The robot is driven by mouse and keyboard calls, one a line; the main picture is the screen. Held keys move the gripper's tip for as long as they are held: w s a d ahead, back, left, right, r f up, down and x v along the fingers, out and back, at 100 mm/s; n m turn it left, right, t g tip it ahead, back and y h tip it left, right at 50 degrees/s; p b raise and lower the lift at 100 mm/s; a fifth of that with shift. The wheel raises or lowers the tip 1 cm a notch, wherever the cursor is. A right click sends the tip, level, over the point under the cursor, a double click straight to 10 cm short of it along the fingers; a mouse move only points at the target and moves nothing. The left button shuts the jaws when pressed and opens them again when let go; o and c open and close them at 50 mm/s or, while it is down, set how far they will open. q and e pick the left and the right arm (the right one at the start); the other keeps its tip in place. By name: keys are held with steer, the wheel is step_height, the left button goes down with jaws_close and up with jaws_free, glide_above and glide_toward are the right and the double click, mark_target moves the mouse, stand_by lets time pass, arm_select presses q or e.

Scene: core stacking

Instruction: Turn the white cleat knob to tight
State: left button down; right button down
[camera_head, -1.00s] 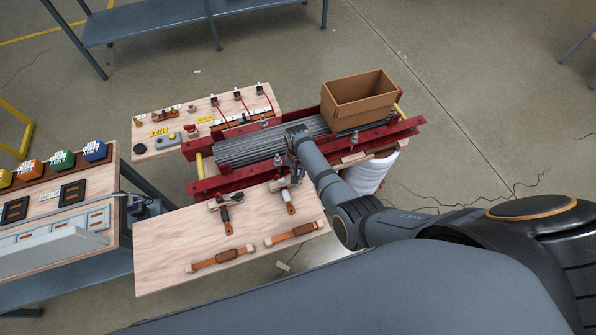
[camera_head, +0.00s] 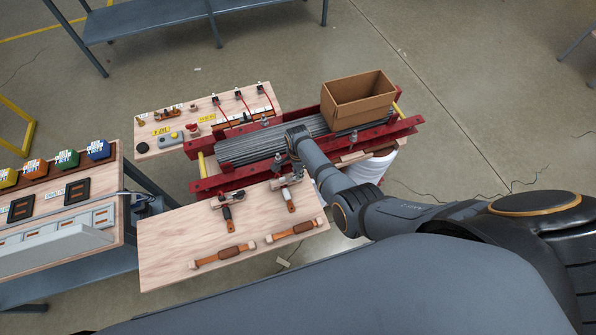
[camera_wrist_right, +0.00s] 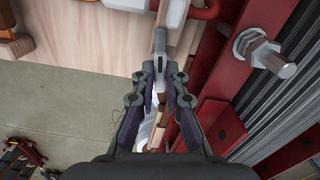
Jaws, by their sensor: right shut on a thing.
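My right gripper (camera_wrist_right: 161,68) points away from the wrist in the right wrist view, its fingertips closed together on a small pale grey-white piece, which I take to be the white cleat knob (camera_wrist_right: 160,42). Most of it is hidden by the fingers, and I cannot read its turn setting. In the head view the right gripper (camera_head: 296,170) reaches down at the front red rail, near the light wooden board. The knob cannot be made out there. My left gripper is not in view.
A large bolt (camera_wrist_right: 265,52) stands beside the gripper. A white container (camera_head: 370,168) is under the rack's right end.

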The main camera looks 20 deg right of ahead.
steer(key=shift+m, duration=1)
steer(key=c, duration=1.4)
jaws_free()
steer(key=shift+r, duration=0.2)
step_height(320, 180, up, 12)
steer(key=shift+f, duration=0.25)
steer(key=shift+d, duration=0.1)
